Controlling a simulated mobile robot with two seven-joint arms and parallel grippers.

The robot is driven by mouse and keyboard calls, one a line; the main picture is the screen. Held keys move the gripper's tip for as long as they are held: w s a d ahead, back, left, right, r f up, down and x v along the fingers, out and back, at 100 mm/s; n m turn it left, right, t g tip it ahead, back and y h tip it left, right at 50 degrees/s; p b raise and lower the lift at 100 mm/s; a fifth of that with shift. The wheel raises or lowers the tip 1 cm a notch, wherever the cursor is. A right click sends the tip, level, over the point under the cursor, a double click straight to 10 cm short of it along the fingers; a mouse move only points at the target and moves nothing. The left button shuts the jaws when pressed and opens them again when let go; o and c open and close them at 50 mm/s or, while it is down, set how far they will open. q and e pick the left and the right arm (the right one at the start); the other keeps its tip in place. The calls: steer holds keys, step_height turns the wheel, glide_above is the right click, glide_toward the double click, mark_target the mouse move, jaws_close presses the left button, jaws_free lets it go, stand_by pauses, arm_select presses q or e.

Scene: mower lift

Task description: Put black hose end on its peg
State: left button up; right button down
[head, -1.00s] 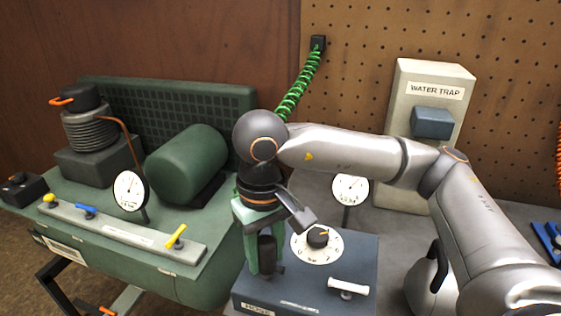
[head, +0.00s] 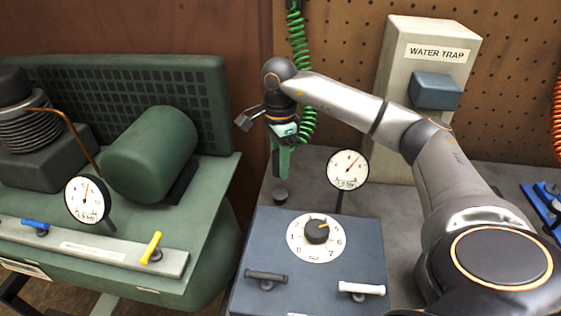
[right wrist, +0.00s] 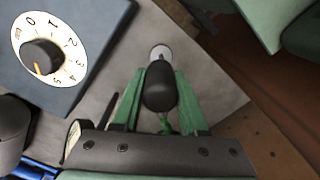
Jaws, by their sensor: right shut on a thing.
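My right gripper (head: 283,160) points down behind the blue-grey box, in front of the hanging green coiled hose (head: 300,45). In the right wrist view, its green fingers (right wrist: 160,95) are shut on a black rounded piece, seemingly the black hose end (right wrist: 160,86). A pale round disc (right wrist: 160,52) shows just beyond this piece, probably the peg or its base; I cannot tell whether they touch. In the head view a small dark piece (head: 280,195) shows under the fingertips; I cannot tell whether it is hose end or peg. My left gripper is out of view.
The blue-grey box (head: 350,240) with a dial (head: 316,232) and two levers stands in front. A gauge (head: 347,169) stands right of the gripper. The water trap (head: 432,60) is behind at right, and the green compressor (head: 150,155) is at left.

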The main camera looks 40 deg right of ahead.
steer(key=shift+d+f+b, duration=0.2)
steer(key=shift+f+b, duration=0.25)
steer(key=shift+f, duration=0.15)
step_height(320, 180, down, 4)
steer(key=b, duration=0.3)
steer(key=shift+r, duration=0.2)
steer(key=shift+f+b, duration=0.45)
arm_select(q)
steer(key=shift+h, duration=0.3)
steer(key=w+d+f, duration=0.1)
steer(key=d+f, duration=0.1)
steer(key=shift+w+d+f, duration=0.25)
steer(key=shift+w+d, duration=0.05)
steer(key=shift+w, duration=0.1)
arm_select(e)
steer(key=shift+f, duration=0.15)
arm_select(q)
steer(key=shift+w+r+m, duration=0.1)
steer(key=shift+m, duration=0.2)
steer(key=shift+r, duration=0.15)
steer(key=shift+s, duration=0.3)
steer(key=shift+p, duration=0.35)
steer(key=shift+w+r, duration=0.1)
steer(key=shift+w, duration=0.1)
